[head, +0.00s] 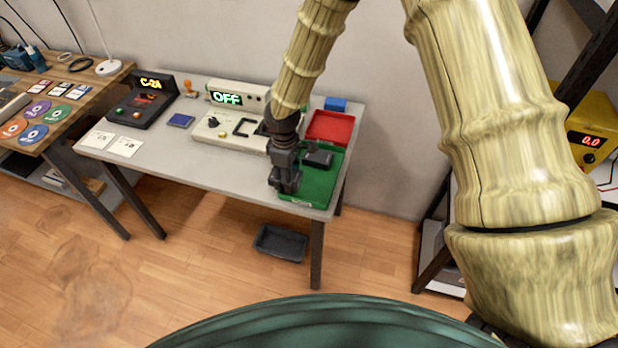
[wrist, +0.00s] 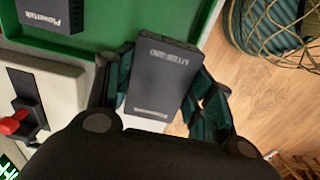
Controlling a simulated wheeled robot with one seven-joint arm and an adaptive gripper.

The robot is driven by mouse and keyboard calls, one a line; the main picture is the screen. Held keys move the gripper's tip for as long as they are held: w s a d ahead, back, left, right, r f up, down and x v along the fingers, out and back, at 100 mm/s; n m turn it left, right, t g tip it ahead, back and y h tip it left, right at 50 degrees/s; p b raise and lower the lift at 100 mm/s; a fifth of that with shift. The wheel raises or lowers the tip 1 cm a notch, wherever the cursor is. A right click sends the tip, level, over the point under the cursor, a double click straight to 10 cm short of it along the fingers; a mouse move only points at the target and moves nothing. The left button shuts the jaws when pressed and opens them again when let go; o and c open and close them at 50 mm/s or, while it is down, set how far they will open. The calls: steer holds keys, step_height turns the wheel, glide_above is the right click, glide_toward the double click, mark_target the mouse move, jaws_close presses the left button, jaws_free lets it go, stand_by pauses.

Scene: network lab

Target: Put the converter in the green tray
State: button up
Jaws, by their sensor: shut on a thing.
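The converter, a flat dark box with pale print (wrist: 160,75), is between the two fingers of my gripper (wrist: 163,88) in the wrist view. My gripper (head: 285,183) is shut on it at the front left part of the green tray (head: 318,190) in the head view. The tray also shows in the wrist view (wrist: 120,30), beside and behind the held box. Whether the box touches the tray cannot be told. Another dark box (head: 319,158) lies in the tray; it shows with pale lettering in the wrist view (wrist: 48,12).
A red tray (head: 327,126) and a blue box (head: 336,104) are behind the green tray. A pale panel with an OFF display (head: 227,98) stands to the left. A dark bin (head: 281,243) is on the floor under the table. The table's right edge is close to the tray.

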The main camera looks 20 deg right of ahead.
steer(key=p, duration=0.2)
glide_above(309, 188)
steer(key=shift+f, duration=0.15)
steer(key=shift+f+p, duration=0.5)
steer(key=shift+f, duration=1.35)
steer(key=shift+f, duration=0.15)
steer(key=o, duration=1.2)
steer(key=shift+r+b, duration=1.2)
steer(key=shift+r, duration=4.95)
